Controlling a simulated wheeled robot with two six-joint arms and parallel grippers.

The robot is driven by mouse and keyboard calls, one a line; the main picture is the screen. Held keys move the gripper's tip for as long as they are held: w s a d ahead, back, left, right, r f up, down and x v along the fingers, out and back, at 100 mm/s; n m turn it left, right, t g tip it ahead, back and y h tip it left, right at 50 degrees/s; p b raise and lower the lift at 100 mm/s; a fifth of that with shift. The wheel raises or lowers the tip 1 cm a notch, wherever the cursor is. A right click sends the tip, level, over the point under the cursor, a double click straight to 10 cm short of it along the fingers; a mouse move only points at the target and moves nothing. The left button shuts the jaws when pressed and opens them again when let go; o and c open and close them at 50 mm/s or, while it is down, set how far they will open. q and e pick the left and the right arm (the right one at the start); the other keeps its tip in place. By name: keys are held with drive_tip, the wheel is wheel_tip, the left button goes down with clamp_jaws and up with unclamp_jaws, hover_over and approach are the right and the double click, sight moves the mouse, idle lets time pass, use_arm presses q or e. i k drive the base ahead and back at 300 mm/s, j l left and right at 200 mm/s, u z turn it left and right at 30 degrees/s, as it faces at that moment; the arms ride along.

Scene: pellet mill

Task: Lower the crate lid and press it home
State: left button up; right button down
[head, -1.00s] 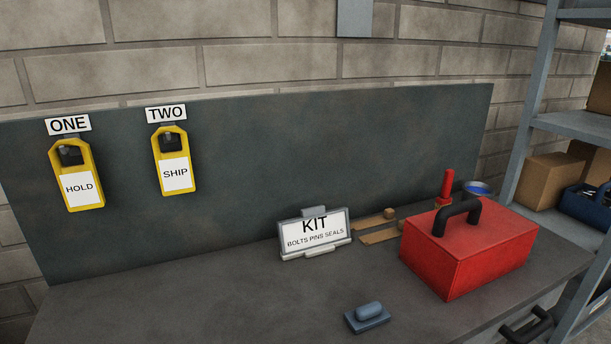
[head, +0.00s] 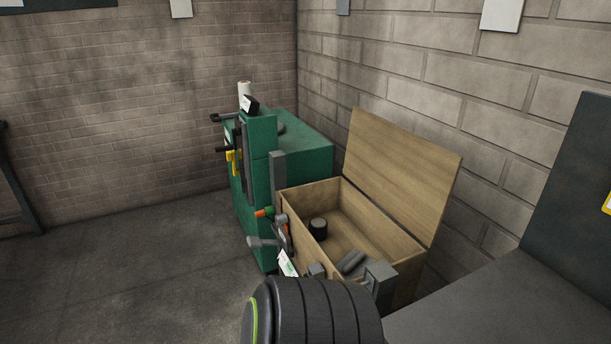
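The wooden crate (head: 378,222) stands open right of centre in the head view. Its wooden lid (head: 402,172) is raised on the right side and tilts back towards the block wall. Inside the crate are a dark round piece (head: 318,228) and a grey cylindrical piece (head: 351,262). A lever with an orange end and a white tag hang at the crate's left outer side. A black ribbed part of my arm covers the bottom centre and hides the crate's near lower part. Neither gripper's fingers can be made out.
A green machine (head: 262,150) with levers and a white roll on top stands behind the crate. The dark bench (head: 500,295) is at the lower right, close to the crate. The floor (head: 130,270) on the left is clear.

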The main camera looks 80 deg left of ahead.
sight(414, 178)
drive_tip(key=u, duration=2.45)
drive_tip(key=i+j, duration=0.15)
drive_tip(key=j, duration=0.25)
drive_tip(key=i+j+z, duration=0.15)
drive_tip(key=j, duration=0.25)
drive_tip(key=i+j, duration=0.15)
drive_tip(key=j, duration=0.3)
drive_tip(key=i+j+z, duration=0.15)
drive_tip(key=j, duration=0.3)
drive_tip(key=i+j, duration=0.1)
drive_tip(key=j, duration=0.3)
drive_tip(key=i+j+z, duration=0.15)
drive_tip(key=j, duration=0.3)
drive_tip(key=k, duration=0.05)
